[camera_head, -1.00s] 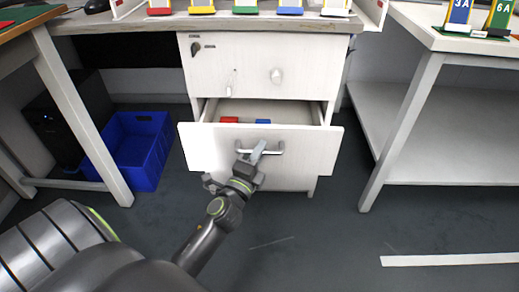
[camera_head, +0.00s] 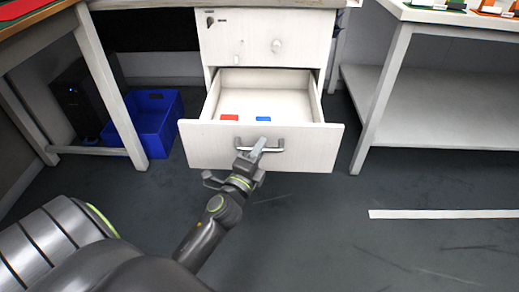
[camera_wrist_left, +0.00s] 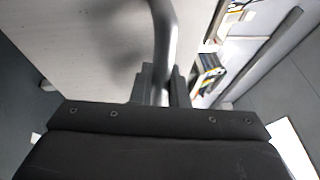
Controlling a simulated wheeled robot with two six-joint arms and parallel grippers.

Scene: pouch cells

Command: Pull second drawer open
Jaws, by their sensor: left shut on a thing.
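The second drawer (camera_head: 222,152) of the white cabinet stands well out, and its inside shows. A red item and a blue item lie on its floor. Its bar handle (camera_head: 273,149) is on the middle of the front. My left gripper (camera_head: 260,146) is shut on the handle, and the left wrist view also shows the metal handle (camera_wrist_left: 163,40) between the fingers (camera_wrist_left: 160,85). My right gripper is not in view.
The upper drawer (camera_head: 250,45) with a knob is closed. A blue crate (camera_head: 155,125) stands on the floor at the left beside a table leg. A white shelf table (camera_head: 440,115) stands at the right. The dark floor in front of the drawer is mostly clear.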

